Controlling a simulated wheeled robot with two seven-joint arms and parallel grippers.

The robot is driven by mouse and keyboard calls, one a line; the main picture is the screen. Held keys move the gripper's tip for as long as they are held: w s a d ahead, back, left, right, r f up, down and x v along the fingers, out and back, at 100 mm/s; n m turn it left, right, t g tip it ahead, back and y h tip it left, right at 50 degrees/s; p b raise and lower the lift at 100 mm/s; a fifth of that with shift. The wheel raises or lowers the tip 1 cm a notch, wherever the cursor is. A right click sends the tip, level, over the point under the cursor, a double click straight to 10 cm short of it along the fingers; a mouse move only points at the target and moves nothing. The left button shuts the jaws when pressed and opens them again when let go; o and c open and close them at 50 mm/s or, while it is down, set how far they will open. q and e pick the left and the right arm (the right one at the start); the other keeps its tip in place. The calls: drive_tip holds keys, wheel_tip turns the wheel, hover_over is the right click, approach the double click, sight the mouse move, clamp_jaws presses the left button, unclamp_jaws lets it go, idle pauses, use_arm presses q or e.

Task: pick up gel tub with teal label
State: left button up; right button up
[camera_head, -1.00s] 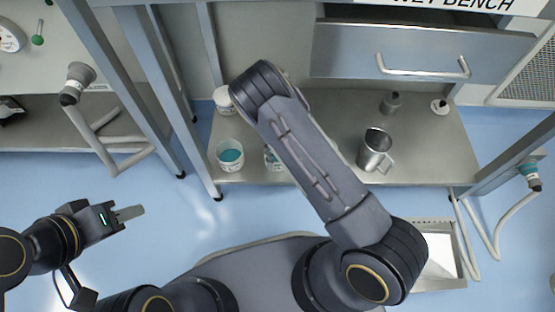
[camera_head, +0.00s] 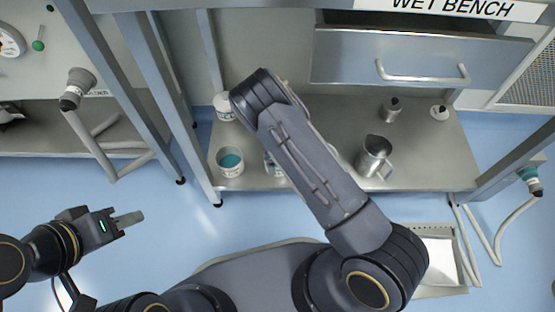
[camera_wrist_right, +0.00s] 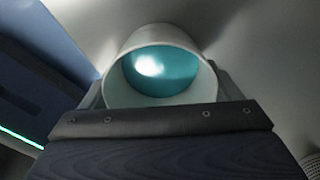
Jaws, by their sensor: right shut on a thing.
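In the right wrist view a white tub (camera_wrist_right: 110,88) with glossy teal gel stands between the fingers of my right gripper (camera_wrist_right: 160,112), which is shut on it. Its label is not visible there. In the head view my right arm hides this gripper. An open white tub with teal gel (camera_head: 230,162) stands at the shelf's left front. Another tub (camera_head: 270,166) shows only a sliver beside my arm; I cannot tell if it is the held one. A third white tub (camera_head: 222,106) stands behind. My left gripper (camera_head: 129,218) is out over the floor, seen edge-on, with nothing visible in it.
The steel lower shelf (camera_head: 430,165) sits under the drawer (camera_head: 420,62). A metal jug (camera_head: 374,157) and small containers (camera_head: 391,108) stand on its right. Bench legs (camera_head: 208,170) flank the shelf. A tray (camera_head: 440,262) lies at lower right.

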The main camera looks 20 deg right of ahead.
wheel_tip(320, 180, up, 3)
drive_tip(key=shift+f+p, duration=0.15)
drive_tip(key=shift+p, duration=0.6)
drive_tip(key=s+a+r+p, duration=0.1)
drive_tip(key=s+r+p, duration=0.1)
drive_tip(key=s+r, duration=0.1)
drive_tip(key=s+a+r+p, duration=0.1)
drive_tip(key=s+r+p, duration=0.1)
drive_tip(key=s, duration=0.4)
drive_tip(key=s+a+r+p, duration=0.1)
drive_tip(key=s+a+r, duration=0.1)
drive_tip(key=s+r, duration=0.2)
drive_tip(key=shift+s+r+p, duration=0.25)
drive_tip(key=shift+r+p, duration=0.15)
drive_tip(key=shift+r, duration=0.1)
drive_tip(key=shift+d, duration=0.15)
